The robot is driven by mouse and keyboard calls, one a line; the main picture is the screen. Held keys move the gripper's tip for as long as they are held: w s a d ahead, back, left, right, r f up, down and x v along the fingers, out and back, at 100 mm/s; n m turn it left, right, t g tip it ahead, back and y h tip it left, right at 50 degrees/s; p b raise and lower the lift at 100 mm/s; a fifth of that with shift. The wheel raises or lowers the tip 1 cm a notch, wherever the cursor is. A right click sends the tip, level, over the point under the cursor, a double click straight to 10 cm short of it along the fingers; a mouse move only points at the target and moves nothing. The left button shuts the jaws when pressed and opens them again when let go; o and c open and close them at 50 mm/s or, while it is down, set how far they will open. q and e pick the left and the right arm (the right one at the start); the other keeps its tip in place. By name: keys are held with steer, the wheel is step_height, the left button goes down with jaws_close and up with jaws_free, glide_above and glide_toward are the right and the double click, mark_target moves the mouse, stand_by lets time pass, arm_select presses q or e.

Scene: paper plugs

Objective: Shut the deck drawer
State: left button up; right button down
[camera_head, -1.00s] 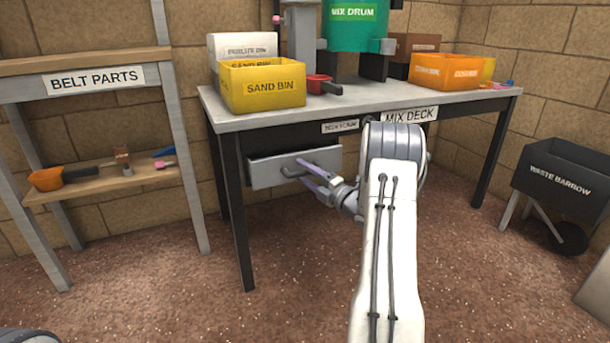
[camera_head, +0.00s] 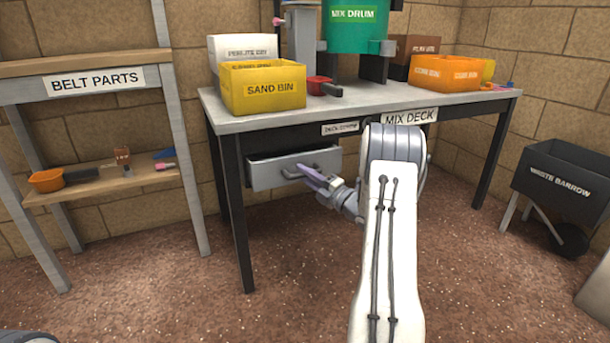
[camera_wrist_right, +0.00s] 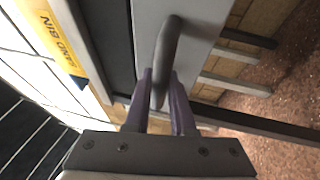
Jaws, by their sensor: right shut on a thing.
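The deck drawer (camera_head: 265,176) is a grey-fronted drawer under the mix deck (camera_head: 230,122), and it stands partly open, with a dark gap above its front. Its curved grey handle (camera_head: 288,174) also shows in the right wrist view (camera_wrist_right: 167,50). My right gripper (camera_head: 308,172) is shut on the handle, with its purple fingers on either side of the bar in the right wrist view (camera_wrist_right: 160,92). The fingers hide part of the handle in the head view. My left gripper is not in view.
The deck top carries a yellow sand bin (camera_head: 262,88), a red scoop (camera_head: 320,86) and an orange bin (camera_head: 446,74). A belt parts shelf (camera_head: 105,182) stands at left, a waste barrow (camera_head: 563,180) at right. The floor before the deck is clear.

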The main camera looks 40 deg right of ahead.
stand_by(0.7)
steer(key=shift+w+d, duration=0.2)
steer(key=shift+w, duration=0.5)
steer(key=shift+w+d, duration=0.2)
steer(key=shift+w, duration=0.5)
steer(key=shift+w+d, duration=0.2)
steer(key=shift+w, duration=0.5)
steer(key=c, duration=0.8)
jaws_free()
steer(key=shift+a, duration=0.1)
steer(key=shift+o, duration=0.2)
steer(key=shift+f, duration=0.1)
steer(key=p+v, duration=0.4)
steer(key=v, duration=0.6)
steer(key=shift+s+r+p, duration=0.25)
steer(key=shift+s+p, duration=0.05)
